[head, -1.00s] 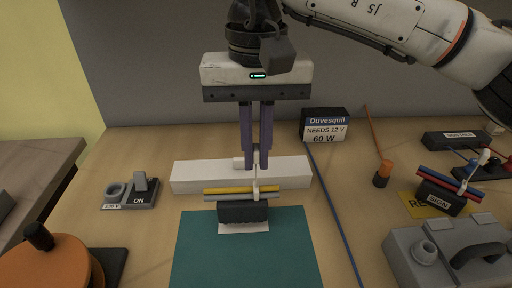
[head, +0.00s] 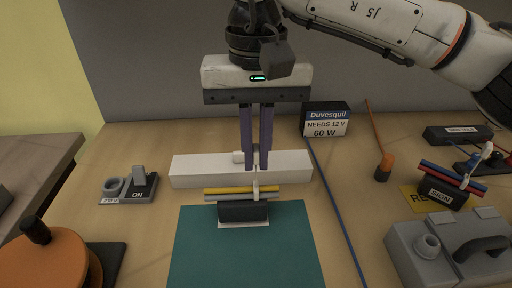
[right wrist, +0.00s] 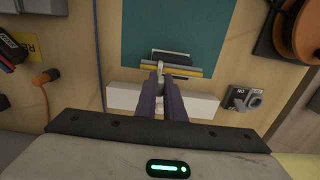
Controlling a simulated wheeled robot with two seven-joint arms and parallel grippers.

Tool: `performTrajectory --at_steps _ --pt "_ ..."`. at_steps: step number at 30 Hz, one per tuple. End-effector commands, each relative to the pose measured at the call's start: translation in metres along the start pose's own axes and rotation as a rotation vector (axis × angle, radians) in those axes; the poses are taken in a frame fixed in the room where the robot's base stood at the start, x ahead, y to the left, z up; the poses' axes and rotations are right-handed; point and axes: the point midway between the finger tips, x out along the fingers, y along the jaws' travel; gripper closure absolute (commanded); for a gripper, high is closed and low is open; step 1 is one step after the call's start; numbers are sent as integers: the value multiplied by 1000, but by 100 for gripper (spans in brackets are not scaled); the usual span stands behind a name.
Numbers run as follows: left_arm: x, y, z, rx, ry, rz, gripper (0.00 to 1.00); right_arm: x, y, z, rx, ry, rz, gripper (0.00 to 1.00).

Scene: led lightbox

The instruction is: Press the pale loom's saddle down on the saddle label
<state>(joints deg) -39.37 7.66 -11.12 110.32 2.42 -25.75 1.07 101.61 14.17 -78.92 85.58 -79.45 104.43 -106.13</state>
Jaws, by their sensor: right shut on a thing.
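The pale loom (head: 228,190), yellow and grey rods with a white upright clip (head: 255,189), lies across a dark block-shaped saddle (head: 243,211). The saddle stands on the white saddle label (head: 243,224), which shows along its front edge on the teal mat (head: 243,255). My right gripper (head: 257,168) points down just behind the loom, its purple fingers close together. In the right wrist view the fingertips (right wrist: 161,88) are at the white clip (right wrist: 160,70); the exact contact is partly hidden. My left gripper is in neither view.
A long white block (head: 200,171) lies just behind the loom. A switch (head: 139,185) and orange spool (head: 45,262) are left. A black Duvesquil box (head: 324,122), blue cable (head: 335,210), red-blue loom (head: 448,182) and grey case (head: 440,255) are right.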

Motion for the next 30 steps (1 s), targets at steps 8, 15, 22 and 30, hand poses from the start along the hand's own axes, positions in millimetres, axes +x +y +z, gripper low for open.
performTrajectory --at_steps 8,15,22,30 --pt "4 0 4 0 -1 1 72 7 0 0 0 1 -2 100" --pt "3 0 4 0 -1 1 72 8 0 0 0 1 -1 70" --pt "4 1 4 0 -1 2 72 8 0 0 0 -1 1 70" --pt "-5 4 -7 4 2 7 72 -2 0 0 0 0 0 70"
